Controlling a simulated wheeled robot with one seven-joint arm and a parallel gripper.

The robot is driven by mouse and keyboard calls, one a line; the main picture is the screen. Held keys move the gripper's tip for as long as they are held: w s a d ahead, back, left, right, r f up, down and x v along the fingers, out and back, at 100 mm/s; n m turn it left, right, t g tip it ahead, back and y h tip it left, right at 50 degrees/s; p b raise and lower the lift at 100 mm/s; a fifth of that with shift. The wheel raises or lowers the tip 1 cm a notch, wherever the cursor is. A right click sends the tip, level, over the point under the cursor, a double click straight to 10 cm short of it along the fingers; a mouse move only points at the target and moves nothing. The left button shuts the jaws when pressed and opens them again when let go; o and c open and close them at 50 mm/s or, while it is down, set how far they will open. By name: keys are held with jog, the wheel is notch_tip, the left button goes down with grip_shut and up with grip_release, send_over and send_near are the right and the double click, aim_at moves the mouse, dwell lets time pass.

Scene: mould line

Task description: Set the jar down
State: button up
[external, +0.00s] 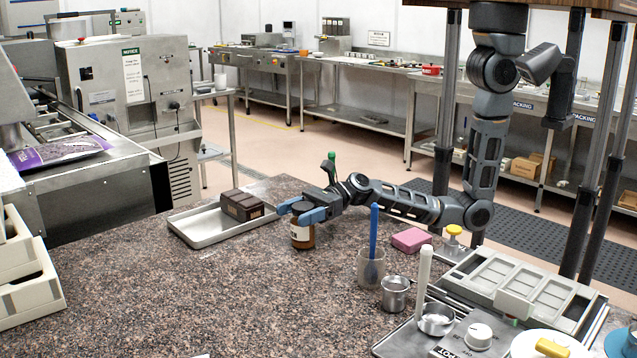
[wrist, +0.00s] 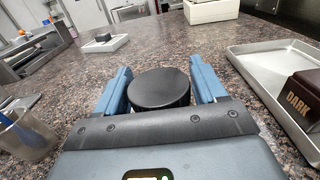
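The jar (external: 301,238) is small and amber-brown with a pale label, upright on or just above the speckled stone counter (external: 255,300). I cannot tell whether its base touches. Its round black lid (wrist: 159,90) sits between my blue fingers in the wrist view. My gripper (external: 302,211) is shut on the jar near its top, with one finger on each side. The wrist view also shows my gripper (wrist: 160,88) from behind, with the jar's lower body hidden below the lid.
To the right are a beaker with a blue spatula (external: 373,245), a metal cup (external: 395,294) and a pink block (external: 411,240). The counter in front is clear.

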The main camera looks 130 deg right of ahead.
jog(key=shift+o, duration=1.2)
jog(key=shift+r, duration=0.15)
jog(key=s+b, duration=0.1)
jog(key=s, duration=1.1)
